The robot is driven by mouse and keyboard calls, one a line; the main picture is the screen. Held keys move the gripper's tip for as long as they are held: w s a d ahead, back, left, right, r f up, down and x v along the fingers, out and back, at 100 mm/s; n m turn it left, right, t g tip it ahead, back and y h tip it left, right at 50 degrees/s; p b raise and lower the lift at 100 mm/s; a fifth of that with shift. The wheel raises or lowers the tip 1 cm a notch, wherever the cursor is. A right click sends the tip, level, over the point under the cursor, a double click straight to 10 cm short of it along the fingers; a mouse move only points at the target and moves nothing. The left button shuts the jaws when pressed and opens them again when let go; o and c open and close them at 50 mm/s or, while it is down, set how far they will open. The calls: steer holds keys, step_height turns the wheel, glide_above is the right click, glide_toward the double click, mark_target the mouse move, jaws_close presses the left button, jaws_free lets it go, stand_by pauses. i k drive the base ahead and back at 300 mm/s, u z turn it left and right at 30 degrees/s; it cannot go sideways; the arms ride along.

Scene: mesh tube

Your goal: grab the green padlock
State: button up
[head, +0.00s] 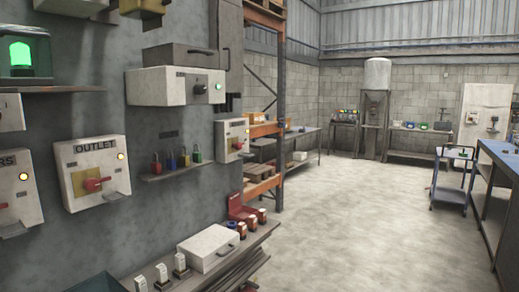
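The green padlock (197,155) hangs upright at the right end of a short row on the grey wall panel. It is small in the head view, and its shackle is hard to make out. A yellow padlock (184,158) is just left of it, then a blue padlock (171,161) and a red padlock (156,164). A narrow ledge (172,172) runs just below the row. My gripper is not in view.
A white OUTLET box (75,172) with a red handle is left of the padlocks, and another switch box (232,140) is close on the right. A larger white box (160,88) juts out above. A shelf with a white case (208,248) is below. Open floor (370,220) lies to the right.

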mark_target(196, 157)
steer(key=z, duration=0.3)
steer(key=i, duration=1.7)
steer(key=u, duration=0.9)
steer(key=i, duration=1.5)
steer(key=u, duration=0.9)
